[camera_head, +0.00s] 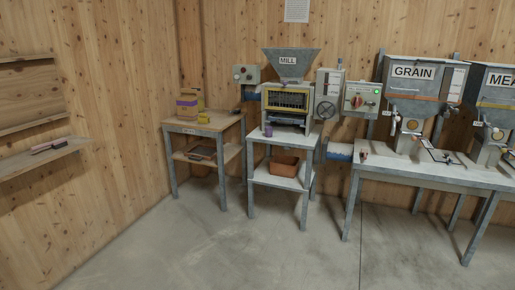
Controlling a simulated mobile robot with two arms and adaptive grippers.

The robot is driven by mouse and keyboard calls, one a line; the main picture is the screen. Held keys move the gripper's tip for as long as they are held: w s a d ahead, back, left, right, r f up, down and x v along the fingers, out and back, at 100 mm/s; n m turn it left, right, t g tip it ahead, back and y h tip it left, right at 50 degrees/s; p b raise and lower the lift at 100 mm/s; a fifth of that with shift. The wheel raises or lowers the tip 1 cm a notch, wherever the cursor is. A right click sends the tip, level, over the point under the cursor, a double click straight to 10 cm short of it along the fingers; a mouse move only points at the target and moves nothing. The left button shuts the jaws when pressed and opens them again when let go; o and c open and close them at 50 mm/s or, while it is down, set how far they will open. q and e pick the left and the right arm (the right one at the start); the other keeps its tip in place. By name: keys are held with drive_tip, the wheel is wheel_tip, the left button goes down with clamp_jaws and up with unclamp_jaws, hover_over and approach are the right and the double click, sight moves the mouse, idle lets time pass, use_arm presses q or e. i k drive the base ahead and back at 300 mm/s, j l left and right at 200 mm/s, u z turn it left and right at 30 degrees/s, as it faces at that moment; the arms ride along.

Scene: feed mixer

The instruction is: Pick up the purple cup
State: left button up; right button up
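A small purple cup (268,131) stands on the metal stand under the mill (287,98), near the front left edge of its top. It looks upright, but it is too small to make out details. Neither of my grippers shows in the head view.
A wooden table (213,125) left of the mill holds a purple-and-tan package (187,107) and a yellow container (203,117). An orange-brown bin (284,166) sits on the mill stand's lower shelf. A long metal table (430,172) is at right. The concrete floor (240,245) in front is clear.

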sight(268, 129)
drive_tip(key=i+l+z, duration=0.3)
drive_tip(key=i, duration=0.6)
drive_tip(key=i+z, duration=0.3)
drive_tip(key=i, duration=0.6)
